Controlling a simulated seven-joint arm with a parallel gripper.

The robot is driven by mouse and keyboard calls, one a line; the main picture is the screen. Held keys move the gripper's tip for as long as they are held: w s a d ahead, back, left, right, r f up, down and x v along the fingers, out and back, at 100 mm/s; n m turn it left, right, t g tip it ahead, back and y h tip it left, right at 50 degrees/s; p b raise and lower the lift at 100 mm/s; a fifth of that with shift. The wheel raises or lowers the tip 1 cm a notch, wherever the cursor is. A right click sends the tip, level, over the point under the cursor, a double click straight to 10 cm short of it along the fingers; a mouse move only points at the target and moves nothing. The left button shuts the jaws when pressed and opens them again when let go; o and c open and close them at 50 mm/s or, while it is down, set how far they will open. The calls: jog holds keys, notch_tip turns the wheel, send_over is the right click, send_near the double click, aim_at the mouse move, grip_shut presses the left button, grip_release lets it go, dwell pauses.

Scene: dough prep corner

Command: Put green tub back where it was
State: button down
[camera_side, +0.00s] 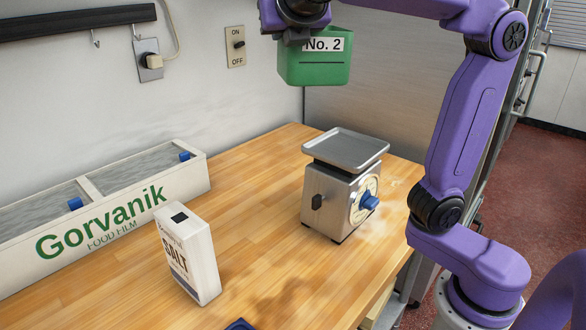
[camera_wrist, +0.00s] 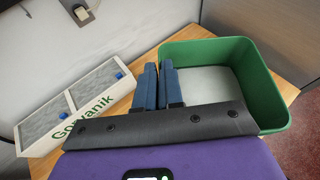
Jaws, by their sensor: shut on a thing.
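The green tub (camera_side: 315,72), labelled "No. 2", is in the air above and slightly left of the kitchen scale (camera_side: 338,200) in the side view. My gripper (camera_side: 296,38) is shut on the tub's rim at its left side. In the wrist view the two blue fingers (camera_wrist: 159,72) are close together at the left wall of the tub (camera_wrist: 262,92). A pale, flat surface shows inside the tub; I cannot tell whether it is contents. The scale's metal tray (camera_side: 345,148) is bare.
A salt box (camera_side: 190,255) stands at the front of the wooden worktop (camera_side: 255,210). A long white film dispenser (camera_side: 120,205) lies along the wall at left. Pale dust lies around the scale. A dark blue object (camera_side: 240,325) is cut off at the bottom edge.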

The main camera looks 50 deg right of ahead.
jog(key=s+a+m+g+h, duration=0.15)
jog(key=s+a, duration=0.35)
jog(key=a, duration=0.7)
jog(key=f, duration=4)
jog(key=shift+d+f, duration=0.2)
jog(key=shift+d, duration=0.1)
jog(key=shift+f+h, duration=0.1)
jog(key=shift+h, duration=0.15)
jog(key=c, duration=1.4)
grip_release()
jog(key=shift+c, duration=0.2)
jog(key=shift+o, duration=0.8)
